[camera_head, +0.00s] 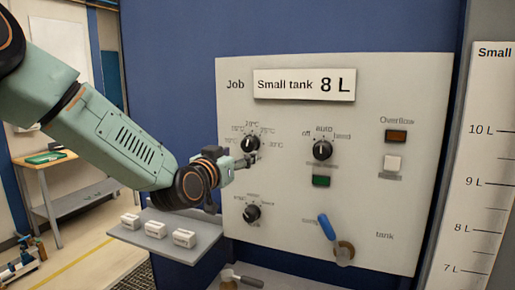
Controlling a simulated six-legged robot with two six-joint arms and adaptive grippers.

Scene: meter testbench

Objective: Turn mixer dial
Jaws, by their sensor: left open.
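A black dial (250,144) with a temperature scale around it sits at the upper left of the grey panel (385,95). My left gripper (250,158) is open at the lower edge of this dial; whether it touches the dial I cannot tell. A second black dial (322,150), with "auto" above it, is to the right. A third dial (252,212) is below the gripper. No label that I can read says mixer. The sign (303,84) reads "Small tank 8 L". My right gripper is not in view.
A blue-handled lever (327,227) sticks out low on the panel. A shelf (200,241) with three white boxes juts out below my left arm. A level scale (482,150) stands at right.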

